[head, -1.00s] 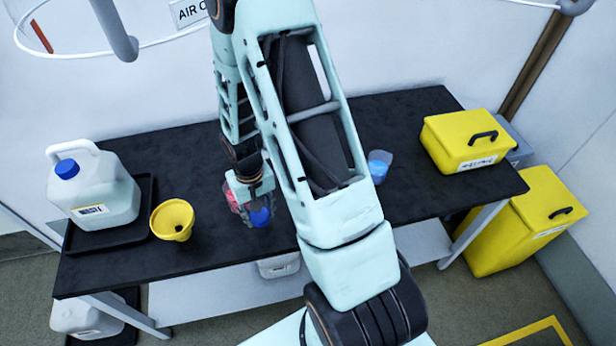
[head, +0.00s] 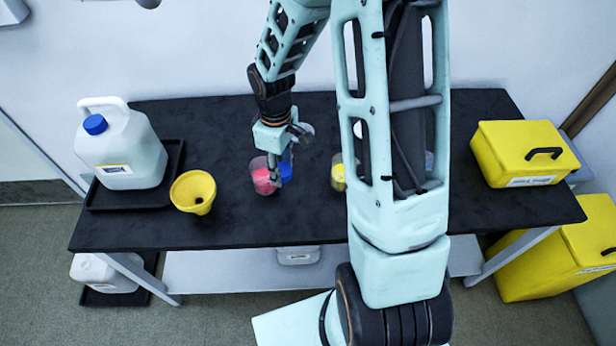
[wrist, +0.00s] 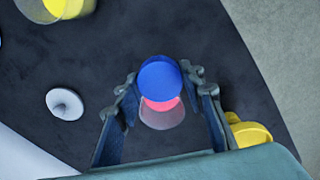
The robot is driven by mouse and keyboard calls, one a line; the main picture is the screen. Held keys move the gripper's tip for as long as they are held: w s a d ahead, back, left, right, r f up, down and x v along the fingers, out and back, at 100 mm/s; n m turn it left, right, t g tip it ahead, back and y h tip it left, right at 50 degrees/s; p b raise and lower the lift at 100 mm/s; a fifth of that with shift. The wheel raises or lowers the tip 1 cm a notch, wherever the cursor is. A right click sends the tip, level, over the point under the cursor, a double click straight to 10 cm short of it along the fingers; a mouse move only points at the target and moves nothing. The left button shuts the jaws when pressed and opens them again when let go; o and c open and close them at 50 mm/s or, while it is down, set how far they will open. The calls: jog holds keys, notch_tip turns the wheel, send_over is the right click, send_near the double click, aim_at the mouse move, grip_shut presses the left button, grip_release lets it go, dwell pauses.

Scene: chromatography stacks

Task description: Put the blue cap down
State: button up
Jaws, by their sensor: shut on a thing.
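The blue cap (head: 286,170) is in my gripper, above the black bench. In the wrist view the cap (wrist: 160,78) is a round blue disc between my two fingertips (wrist: 161,84). My gripper (head: 282,156) is shut on it and points down. A clear beaker with red contents (head: 263,180) stands right beside the cap, to its left in the head view. In the wrist view this beaker (wrist: 162,116) shows partly behind the cap. I cannot tell the gap between cap and bench.
The bench (head: 250,226) has bare room in front of the gripper. A yellow funnel (head: 193,192) and a white jug (head: 120,150) with its own blue cap stand left. A yellow-filled beaker (head: 338,178) and a yellow box (head: 523,155) stand right. A white disc (wrist: 65,104) lies near the gripper.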

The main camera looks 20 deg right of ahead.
send_over(304, 187)
jog(key=f, duration=0.6)
jog(key=shift+s+a, duration=0.1)
jog(key=shift+a, duration=0.15)
jog(key=f, duration=0.3)
jog(key=shift+d+f, duration=0.15)
jog(key=shift+d, duration=0.15)
jog(key=shift+f, duration=0.2)
jog(key=shift+f, duration=0.15)
jog(key=shift+f+b, duration=0.3)
jog(key=shift+f, duration=0.1)
jog(key=o, duration=1.2)
jog(key=shift+r, duration=0.1)
jog(key=shift+r, duration=0.1)
